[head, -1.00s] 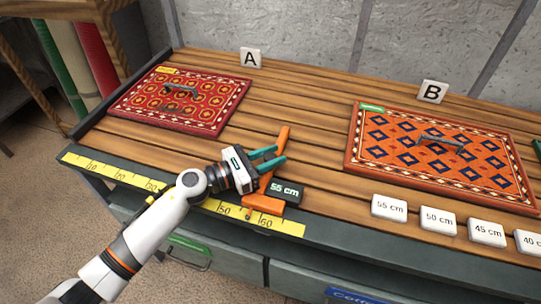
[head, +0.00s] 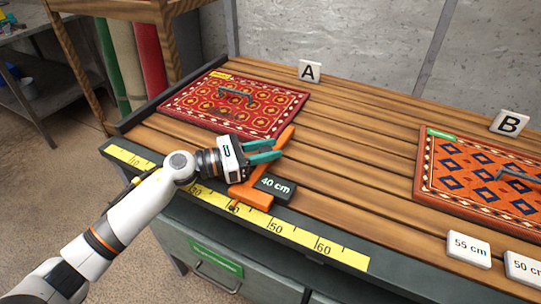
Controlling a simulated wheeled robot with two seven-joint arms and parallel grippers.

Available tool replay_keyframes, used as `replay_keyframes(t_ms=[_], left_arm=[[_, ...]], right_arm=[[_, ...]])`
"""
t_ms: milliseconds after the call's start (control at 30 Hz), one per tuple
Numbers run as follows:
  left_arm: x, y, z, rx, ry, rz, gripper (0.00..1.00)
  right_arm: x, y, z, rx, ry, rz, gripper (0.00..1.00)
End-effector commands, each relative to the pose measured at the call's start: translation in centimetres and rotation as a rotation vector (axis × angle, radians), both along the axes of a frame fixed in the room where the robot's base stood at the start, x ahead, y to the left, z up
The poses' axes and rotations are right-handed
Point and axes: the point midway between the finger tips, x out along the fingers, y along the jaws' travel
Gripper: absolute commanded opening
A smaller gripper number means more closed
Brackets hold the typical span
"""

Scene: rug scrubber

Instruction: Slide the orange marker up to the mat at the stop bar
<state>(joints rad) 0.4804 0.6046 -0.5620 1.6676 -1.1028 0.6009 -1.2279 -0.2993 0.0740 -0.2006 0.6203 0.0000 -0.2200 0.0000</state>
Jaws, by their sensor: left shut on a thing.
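The orange marker (head: 256,197) is a slanted bar with a foot on the yellow ruler and a dark display (head: 274,185) reading "40 cm". My left gripper (head: 264,151) has its teal fingers shut on the marker's bar and partly hides it. The red patterned mat (head: 190,103) by sign A lies flat just left of the marker, its far left side along the dark stop bar (head: 150,111). The marker's upper end is very close to the mat's right edge; I cannot tell whether they touch. My right gripper is out of view.
The yellow ruler (head: 330,246) runs along the table's front edge. An orange-blue mat (head: 485,178) by sign B (head: 509,123) lies at the right. White tags, one reading "55 cm" (head: 469,249), stand in front of it. Bare slats (head: 365,165) lie between marker and right mat.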

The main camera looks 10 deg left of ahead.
Motion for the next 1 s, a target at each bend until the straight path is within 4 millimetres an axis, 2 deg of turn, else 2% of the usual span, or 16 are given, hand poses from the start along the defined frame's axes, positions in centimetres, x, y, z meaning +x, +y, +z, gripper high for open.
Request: replay_keyframes(t_ms=[100,333,367,467,500,800,867,1000], left_arm=[[-0.1,-0.1,-0.1,0.0,0.004,-0.002,0.14],[-0.1,-0.1,-0.1,0.001,0.003,-0.003,0.14],[-0.1,-0.1,-0.1,0.001,0.003,-0.003,0.32],[-0.1,-0.1,-0.1,0.001,0.003,-0.003,0.48],[-0.1,-0.1,-0.1,0.001,0.003,-0.003,0.51],[-0.1,-0.1,0.2,0.0,0.001,-0.002,0.51],[0.0,-0.1,0.8,0.001,0.0,-0.003,0.51],[-0.1,-0.1,3.1,0.004,-0.004,-0.004,0.51]], right_arm=[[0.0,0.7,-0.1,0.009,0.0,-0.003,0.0],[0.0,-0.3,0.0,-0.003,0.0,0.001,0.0],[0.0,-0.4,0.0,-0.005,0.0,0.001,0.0],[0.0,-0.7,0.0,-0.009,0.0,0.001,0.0],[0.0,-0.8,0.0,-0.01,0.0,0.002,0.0],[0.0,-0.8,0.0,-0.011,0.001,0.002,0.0],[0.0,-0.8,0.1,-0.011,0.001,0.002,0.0],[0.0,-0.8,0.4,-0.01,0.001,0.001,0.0]])
